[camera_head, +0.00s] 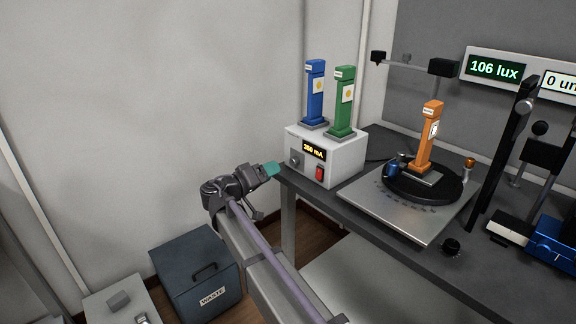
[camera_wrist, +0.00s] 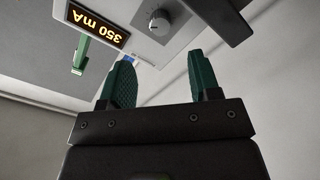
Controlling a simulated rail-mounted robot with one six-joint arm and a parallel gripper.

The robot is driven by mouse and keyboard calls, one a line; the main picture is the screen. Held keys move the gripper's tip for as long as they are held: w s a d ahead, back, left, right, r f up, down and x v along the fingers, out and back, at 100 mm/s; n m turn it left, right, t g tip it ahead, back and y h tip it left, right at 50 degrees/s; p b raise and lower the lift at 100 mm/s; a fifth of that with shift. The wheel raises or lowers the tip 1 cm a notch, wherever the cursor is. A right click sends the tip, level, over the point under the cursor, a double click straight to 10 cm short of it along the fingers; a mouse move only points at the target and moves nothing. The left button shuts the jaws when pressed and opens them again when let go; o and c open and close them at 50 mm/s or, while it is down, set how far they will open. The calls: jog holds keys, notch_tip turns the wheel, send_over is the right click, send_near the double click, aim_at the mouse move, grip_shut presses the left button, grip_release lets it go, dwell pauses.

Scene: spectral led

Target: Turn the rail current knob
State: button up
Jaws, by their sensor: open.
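The rail current knob (camera_head: 295,161) is a small round grey dial on the front of the white power box (camera_head: 333,167), left of its lit display (camera_head: 314,150). In the wrist view the knob (camera_wrist: 157,24) is upside down, just beyond the fingertips and roughly centred between them. The display (camera_wrist: 98,25) there reads 350 mA. My gripper (camera_head: 274,169) points at the box front from the left. Its green fingers (camera_wrist: 160,65) stand apart with nothing between them. The fingers are not around the knob; a gap shows in the wrist view.
A red switch (camera_head: 320,173) sits right of the knob. A blue post (camera_head: 315,95) and a green post (camera_head: 344,105) stand on the box. An orange post (camera_head: 428,140) stands on the black turntable (camera_head: 450,190). A waste bin (camera_head: 197,280) is below left.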

aim_at(291, 162)
jog(key=x, duration=0.8)
jog(key=c, duration=0.9)
